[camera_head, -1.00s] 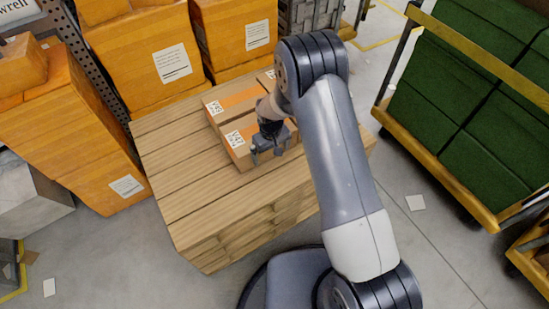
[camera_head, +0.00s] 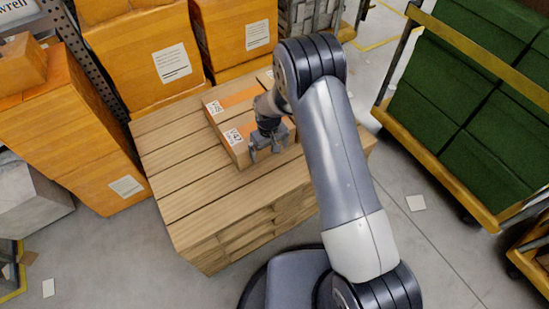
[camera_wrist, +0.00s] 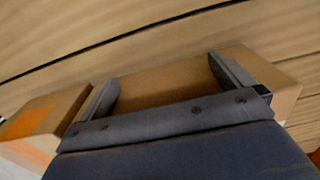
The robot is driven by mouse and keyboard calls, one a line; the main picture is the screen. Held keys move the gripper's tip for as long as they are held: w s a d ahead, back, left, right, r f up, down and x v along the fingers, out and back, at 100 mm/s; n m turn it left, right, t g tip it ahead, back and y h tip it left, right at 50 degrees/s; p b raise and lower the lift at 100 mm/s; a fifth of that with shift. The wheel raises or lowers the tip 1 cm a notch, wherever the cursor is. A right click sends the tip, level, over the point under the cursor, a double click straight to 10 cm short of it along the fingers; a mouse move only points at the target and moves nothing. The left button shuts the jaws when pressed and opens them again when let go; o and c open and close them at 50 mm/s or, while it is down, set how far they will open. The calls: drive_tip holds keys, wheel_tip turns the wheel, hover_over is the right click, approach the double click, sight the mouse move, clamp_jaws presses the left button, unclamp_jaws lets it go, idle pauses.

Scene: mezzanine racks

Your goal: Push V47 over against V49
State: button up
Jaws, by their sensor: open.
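V47 (camera_head: 234,137) is a brown carton with an orange band and a white label, lying on the wooden pallet stack (camera_head: 185,175). V49 (camera_head: 215,107) is a similar carton just behind it; the two look touching or nearly so. My gripper (camera_head: 267,151) is open, pointing down at the near side of V47, and it and the arm hide the right part of that carton. In the wrist view, the open fingers (camera_wrist: 170,88) stand before a brown carton side (camera_wrist: 170,82). A carton with orange (camera_wrist: 40,125) shows at left; which carton is which there I cannot tell.
Another carton (camera_head: 266,78) shows partly behind my arm on the pallet. Large orange boxes (camera_head: 145,55) crowd the back and left. A yellow-framed cart with green boxes (camera_head: 470,120) stands at right. The pallet's front and left boards are bare.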

drive_tip(key=shift+s+d, duration=0.4)
drive_tip(key=shift+s, duration=0.2)
drive_tip(key=shift+s+d, duration=0.4)
drive_tip(key=shift+s, duration=0.2)
wheel_tip(320, 180, up, 13)
drive_tip(key=p, duration=0.7)
drive_tip(key=shift+p, duration=0.3)
wheel_tip(320, 180, down, 13)
drive_tip(key=b, duration=0.7)
drive_tip(key=shift+r, duration=0.15)
drive_tip(key=shift+r, duration=0.1)
